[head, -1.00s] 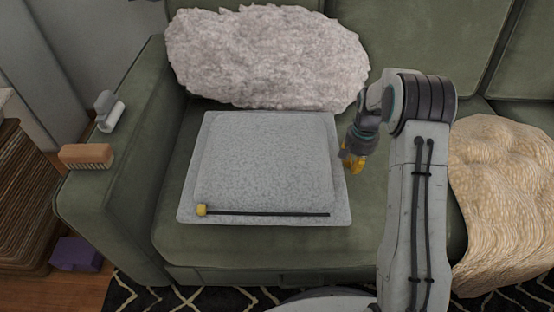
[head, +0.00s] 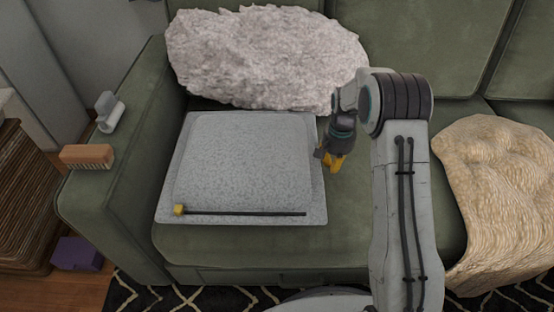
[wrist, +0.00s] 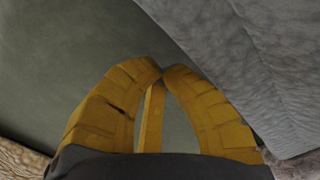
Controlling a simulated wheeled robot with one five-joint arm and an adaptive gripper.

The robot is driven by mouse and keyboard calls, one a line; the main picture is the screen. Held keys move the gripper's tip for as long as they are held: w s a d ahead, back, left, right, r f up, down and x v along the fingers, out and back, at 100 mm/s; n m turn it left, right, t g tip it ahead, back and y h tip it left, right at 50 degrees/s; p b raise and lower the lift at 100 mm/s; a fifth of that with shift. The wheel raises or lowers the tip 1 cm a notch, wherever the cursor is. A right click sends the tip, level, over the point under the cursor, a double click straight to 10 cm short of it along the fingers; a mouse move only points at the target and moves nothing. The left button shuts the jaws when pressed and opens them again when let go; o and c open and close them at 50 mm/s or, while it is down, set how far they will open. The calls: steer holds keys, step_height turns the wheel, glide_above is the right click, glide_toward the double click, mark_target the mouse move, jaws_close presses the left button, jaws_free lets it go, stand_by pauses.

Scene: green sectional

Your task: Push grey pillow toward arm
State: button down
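The grey pillow (head: 245,160) lies flat on the green seat cushion, close to the sofa's left arm (head: 115,190). A thin black rod with a yellow end (head: 240,213) lies along its front part. My gripper (head: 335,163) is low over the seat at the pillow's right edge, beside it. In the wrist view, the yellow fingers (wrist: 160,75) meet at their tips with nothing between them. The pillow (wrist: 255,60) fills the upper right there. I cannot tell whether the fingers touch its edge.
A fluffy pinkish-grey pillow (head: 265,60) leans on the backrest behind. A cream throw (head: 495,200) covers the seat at right. A brush (head: 87,157) and a small grey object (head: 109,112) rest on the sofa arm. Seat between pillow and arm is narrow.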

mark_target(311, 158)
steer(key=shift+w+a+p, duration=0.2)
steer(key=shift+a+p, duration=0.2)
steer(key=shift+a, duration=2.95)
steer(key=shift+d, duration=0.1)
steer(key=shift+s+d, duration=0.15)
steer(key=shift+d, duration=2.05)
steer(key=shift+r, duration=0.15)
step_height(311, 158, up, 14)
steer(key=p, duration=1)
steer(key=shift+p, duration=0.3)
